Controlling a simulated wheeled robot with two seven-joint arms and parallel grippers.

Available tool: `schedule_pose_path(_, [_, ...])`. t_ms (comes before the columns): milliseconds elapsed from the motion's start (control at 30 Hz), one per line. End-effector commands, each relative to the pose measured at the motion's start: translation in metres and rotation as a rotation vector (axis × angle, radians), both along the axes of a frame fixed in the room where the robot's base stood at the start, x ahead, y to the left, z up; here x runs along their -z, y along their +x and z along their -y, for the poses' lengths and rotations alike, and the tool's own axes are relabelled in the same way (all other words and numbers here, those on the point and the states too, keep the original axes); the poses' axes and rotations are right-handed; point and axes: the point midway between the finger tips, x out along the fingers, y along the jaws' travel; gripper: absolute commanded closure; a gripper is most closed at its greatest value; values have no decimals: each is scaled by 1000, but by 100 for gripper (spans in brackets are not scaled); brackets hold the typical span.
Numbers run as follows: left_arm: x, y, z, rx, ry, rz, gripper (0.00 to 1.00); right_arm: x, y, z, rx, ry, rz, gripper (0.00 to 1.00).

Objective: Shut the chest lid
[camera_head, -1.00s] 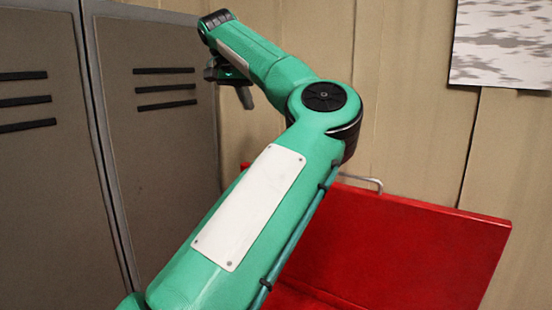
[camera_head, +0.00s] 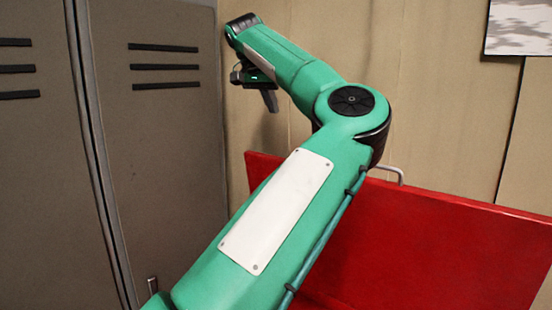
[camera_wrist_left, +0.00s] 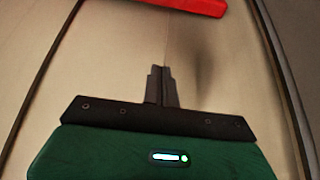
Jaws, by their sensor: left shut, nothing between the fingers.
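The red chest lid (camera_head: 430,240) stands raised at the lower right in the head view, with a grey handle (camera_head: 388,170) on its top edge. A strip of red, probably the lid's edge, shows at the top of the left wrist view (camera_wrist_left: 185,6). My left gripper (camera_head: 271,101) is above and behind the lid's left end in the head view, near the wall and apart from the lid. Its fingers (camera_wrist_left: 161,86) are together and empty in the left wrist view. My left arm hides part of the lid. The chest body is mostly hidden or out of frame. My right gripper is not in view.
Grey lockers (camera_head: 160,170) with dark vent slots stand close on the left. A beige panelled wall (camera_head: 440,90) runs behind the chest, with a grey-white picture (camera_head: 518,28) at the upper right. Open space shows above the lid, in front of the wall.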

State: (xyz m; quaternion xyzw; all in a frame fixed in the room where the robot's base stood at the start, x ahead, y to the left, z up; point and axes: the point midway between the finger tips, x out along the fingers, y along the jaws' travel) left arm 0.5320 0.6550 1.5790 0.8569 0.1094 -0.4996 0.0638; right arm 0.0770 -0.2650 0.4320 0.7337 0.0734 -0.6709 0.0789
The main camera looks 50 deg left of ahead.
Motion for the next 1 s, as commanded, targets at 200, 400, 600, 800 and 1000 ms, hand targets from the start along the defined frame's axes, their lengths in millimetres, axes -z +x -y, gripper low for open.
schedule_pose_path(200, [28, 0, 0, 0, 0, 0, 100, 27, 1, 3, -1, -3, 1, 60])
schedule_pose_path(400, [36, 6, -1, 1, 0, -3, 100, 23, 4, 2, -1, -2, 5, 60])
schedule_pose_path(600, [66, 23, -6, 1, -1, -5, 100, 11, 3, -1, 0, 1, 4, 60])
schedule_pose_path(800, [103, 43, -11, -1, -2, -5, 100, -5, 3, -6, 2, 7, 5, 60])
schedule_pose_path(1000, [115, 30, -8, -2, 0, 0, 100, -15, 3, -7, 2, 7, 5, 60])
